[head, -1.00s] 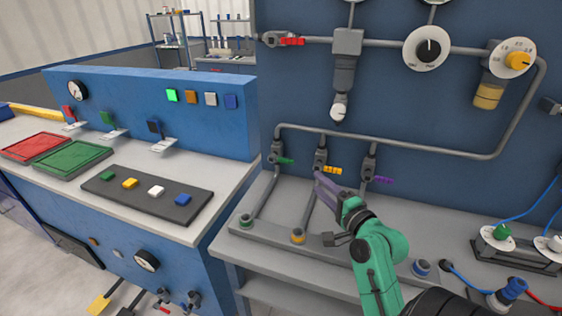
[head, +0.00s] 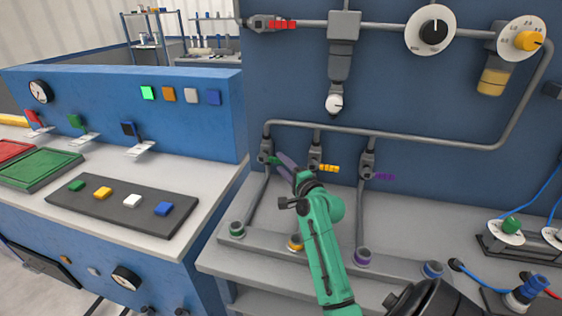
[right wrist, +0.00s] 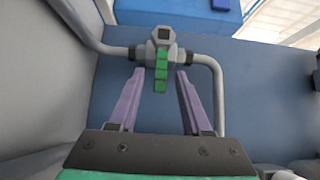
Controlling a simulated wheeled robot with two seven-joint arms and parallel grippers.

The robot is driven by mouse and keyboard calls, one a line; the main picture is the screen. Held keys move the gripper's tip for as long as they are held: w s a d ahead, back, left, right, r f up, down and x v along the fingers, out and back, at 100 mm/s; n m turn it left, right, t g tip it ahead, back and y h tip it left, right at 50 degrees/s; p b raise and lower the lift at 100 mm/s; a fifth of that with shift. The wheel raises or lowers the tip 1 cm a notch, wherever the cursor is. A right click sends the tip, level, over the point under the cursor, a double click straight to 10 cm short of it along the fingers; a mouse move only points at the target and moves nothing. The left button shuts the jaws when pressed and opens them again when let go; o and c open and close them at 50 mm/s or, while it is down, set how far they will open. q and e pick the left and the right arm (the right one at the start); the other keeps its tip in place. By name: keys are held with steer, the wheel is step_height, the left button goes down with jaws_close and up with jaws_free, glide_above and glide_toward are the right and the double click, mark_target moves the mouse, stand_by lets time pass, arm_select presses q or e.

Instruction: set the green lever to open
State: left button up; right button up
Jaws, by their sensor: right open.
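The green lever (head: 272,160) sits on the leftmost valve under the horizontal pipe on the back panel. In the head view it is partly hidden by my right gripper (head: 285,164). In the right wrist view the green lever (right wrist: 161,72) points from its grey valve body toward my palm. My right gripper (right wrist: 160,74) is open, with its purple fingers on either side of the lever's line near its free end. A gap shows between the lever and each finger. My left gripper is not in view.
A yellow lever (head: 328,168) and a purple lever (head: 382,176) are on valves to the right. A red lever (head: 283,25) is on the upper pipe. Vertical pipes run down to ringed sockets on the bench (head: 215,262). The blue console (head: 210,130) stands at left.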

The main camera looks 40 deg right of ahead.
steer(key=shift+w+d, duration=0.15)
steer(key=shift+w, duration=0.45)
jaws_close()
stand_by(1.0)
